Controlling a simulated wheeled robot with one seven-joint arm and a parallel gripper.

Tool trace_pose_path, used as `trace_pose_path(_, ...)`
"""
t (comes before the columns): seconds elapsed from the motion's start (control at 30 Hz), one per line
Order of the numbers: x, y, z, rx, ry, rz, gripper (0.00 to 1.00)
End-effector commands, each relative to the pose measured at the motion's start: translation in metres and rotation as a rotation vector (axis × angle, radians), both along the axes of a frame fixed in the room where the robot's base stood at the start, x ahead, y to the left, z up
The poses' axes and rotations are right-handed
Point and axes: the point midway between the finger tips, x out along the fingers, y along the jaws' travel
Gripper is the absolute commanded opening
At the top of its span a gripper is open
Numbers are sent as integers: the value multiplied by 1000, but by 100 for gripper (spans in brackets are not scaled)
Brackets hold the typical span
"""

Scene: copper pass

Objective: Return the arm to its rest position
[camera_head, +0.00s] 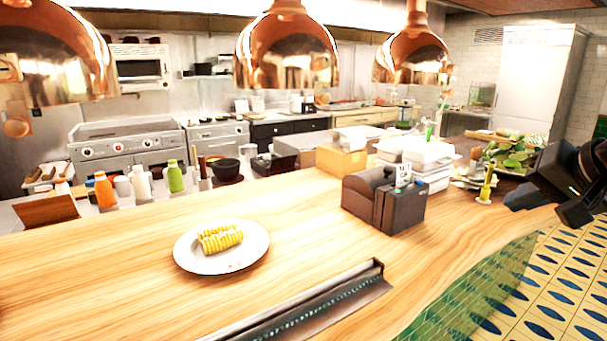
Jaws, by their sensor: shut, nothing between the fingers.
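My gripper (512,198) and the dark end of my arm (577,180) show at the right edge of the head view. They are over the right end of the wooden counter, just right of a small yellow-green bottle on a white base (486,188). The gripper is shut and holds nothing. The rest of my arm is out of view past the right edge.
A white plate (188,258) with corn pieces (221,239) sits on the wooden counter (110,290). A dark box-shaped device (400,208) and white containers (428,155) stand left of my gripper. Copper lamps (287,50) hang above. A metal rail (318,305) lies in front.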

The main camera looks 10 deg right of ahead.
Motion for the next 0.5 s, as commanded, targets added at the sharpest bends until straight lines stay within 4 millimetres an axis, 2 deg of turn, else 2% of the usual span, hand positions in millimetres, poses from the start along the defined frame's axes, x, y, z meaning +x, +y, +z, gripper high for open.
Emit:
trace_pose_path(0.27,14,26,-5,48,-82,49,0)
trace_pose_path(0.5,28,61,-12,112,-197,100,0)
